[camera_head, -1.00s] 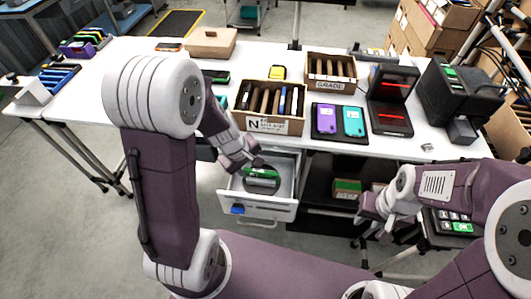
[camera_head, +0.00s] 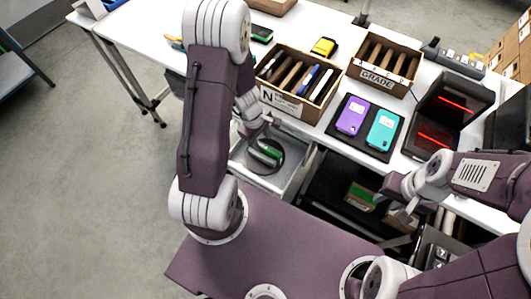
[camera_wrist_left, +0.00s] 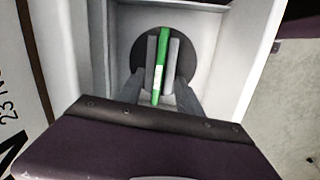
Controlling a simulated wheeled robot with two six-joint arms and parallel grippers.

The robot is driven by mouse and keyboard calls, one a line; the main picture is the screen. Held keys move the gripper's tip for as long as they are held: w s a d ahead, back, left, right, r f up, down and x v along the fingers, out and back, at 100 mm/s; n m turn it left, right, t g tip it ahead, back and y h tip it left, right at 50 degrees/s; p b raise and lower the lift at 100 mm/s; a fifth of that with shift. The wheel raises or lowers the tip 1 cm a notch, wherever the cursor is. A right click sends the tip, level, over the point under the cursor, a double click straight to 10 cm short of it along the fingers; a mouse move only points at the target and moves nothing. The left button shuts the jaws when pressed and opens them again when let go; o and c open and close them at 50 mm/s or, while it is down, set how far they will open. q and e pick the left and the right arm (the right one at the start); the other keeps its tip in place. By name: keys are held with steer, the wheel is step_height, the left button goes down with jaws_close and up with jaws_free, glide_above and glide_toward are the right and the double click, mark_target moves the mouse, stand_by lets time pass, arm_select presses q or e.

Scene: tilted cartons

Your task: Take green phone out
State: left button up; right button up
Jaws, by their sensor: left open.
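The green phone (camera_head: 265,153) stands on edge in the open drawer (camera_head: 290,184) under the table. In the left wrist view the green phone (camera_wrist_left: 161,65) is upright between grey slats over a dark round patch in the drawer (camera_wrist_left: 215,88). My left gripper (camera_head: 258,132) is at the drawer, above and close to the phone. In the left wrist view its open fingers (camera_wrist_left: 160,92) lie on either side of the phone; I cannot tell whether they touch it. My right gripper (camera_head: 398,200) hangs at the right, away from the drawer; its jaw opening is unclear.
On the white table stand a box of upright phones (camera_head: 290,108), a GRADE box (camera_head: 382,82), and a black mat (camera_head: 343,142) with a purple phone (camera_head: 352,114) and a teal phone (camera_head: 383,130). A device with red lights (camera_head: 447,104) stands at right. The floor (camera_head: 80,200) at left is clear.

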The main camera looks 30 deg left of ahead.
mark_target(264, 147)
arm_select(q)
steer(key=shift+w+f, duration=0.1)
steer(key=shift+f, duration=0.35)
steer(key=f+b, duration=0.1)
steer(key=f, duration=0.1)
steer(key=f+b, duration=0.2)
steer(key=shift+w+d+f, duration=0.15)
steer(key=shift+w+f, duration=0.05)
steer(key=shift+w+d+f+b, duration=0.1)
steer(key=shift+f+b, duration=0.1)
steer(key=shift+b, duration=0.1)
steer(key=shift+r, duration=0.1)
